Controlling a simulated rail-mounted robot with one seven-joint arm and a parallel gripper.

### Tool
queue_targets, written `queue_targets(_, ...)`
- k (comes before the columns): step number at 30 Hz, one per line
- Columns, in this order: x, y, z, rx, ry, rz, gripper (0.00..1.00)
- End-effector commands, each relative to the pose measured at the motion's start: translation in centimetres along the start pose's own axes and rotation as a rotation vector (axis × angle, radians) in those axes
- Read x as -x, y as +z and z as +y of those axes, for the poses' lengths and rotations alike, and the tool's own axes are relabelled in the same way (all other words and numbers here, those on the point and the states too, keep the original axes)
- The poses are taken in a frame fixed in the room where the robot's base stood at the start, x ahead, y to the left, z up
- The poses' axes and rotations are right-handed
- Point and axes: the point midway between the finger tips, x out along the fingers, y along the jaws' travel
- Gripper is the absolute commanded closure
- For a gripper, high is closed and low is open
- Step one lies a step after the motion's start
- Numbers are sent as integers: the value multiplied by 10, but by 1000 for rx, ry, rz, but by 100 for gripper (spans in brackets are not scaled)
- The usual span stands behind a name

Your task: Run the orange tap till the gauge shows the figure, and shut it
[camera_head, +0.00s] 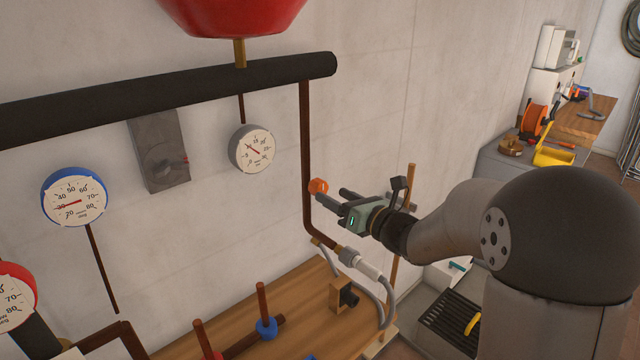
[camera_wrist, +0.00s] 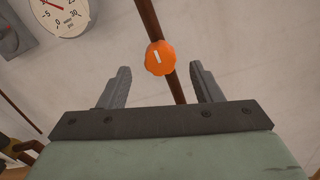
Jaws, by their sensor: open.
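The orange tap (camera_head: 318,186) is a round knob on the thin brown vertical pipe (camera_head: 305,130). In the wrist view the orange tap (camera_wrist: 160,58) shows a short pale mark on its face, and it lies ahead of and between the two fingers. My gripper (camera_head: 333,196) is open and empty. In the wrist view my gripper (camera_wrist: 160,85) has its fingers apart, and they appear short of the tap. The grey-rimmed gauge (camera_head: 252,150) hangs left of the pipe. Its red needle points to the upper left, near the low figures; the exact reading is too small to tell.
A black lagged pipe (camera_head: 170,98) runs above, below a red vessel (camera_head: 235,12). A blue-rimmed gauge (camera_head: 75,197) and grey box (camera_head: 160,150) are on the wall at left. A hose (camera_head: 378,285) and wooden bench (camera_head: 300,305) lie below my gripper.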

Motion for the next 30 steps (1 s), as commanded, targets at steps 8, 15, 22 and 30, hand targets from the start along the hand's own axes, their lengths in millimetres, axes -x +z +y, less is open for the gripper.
queue_targets(8,-48,1,1,1,1,2,41)
queue_targets(15,-60,0,0,2,0,0,41)
queue_targets(22,-60,0,0,2,0,0,44)
queue_targets(30,-60,0,0,2,0,1,86)
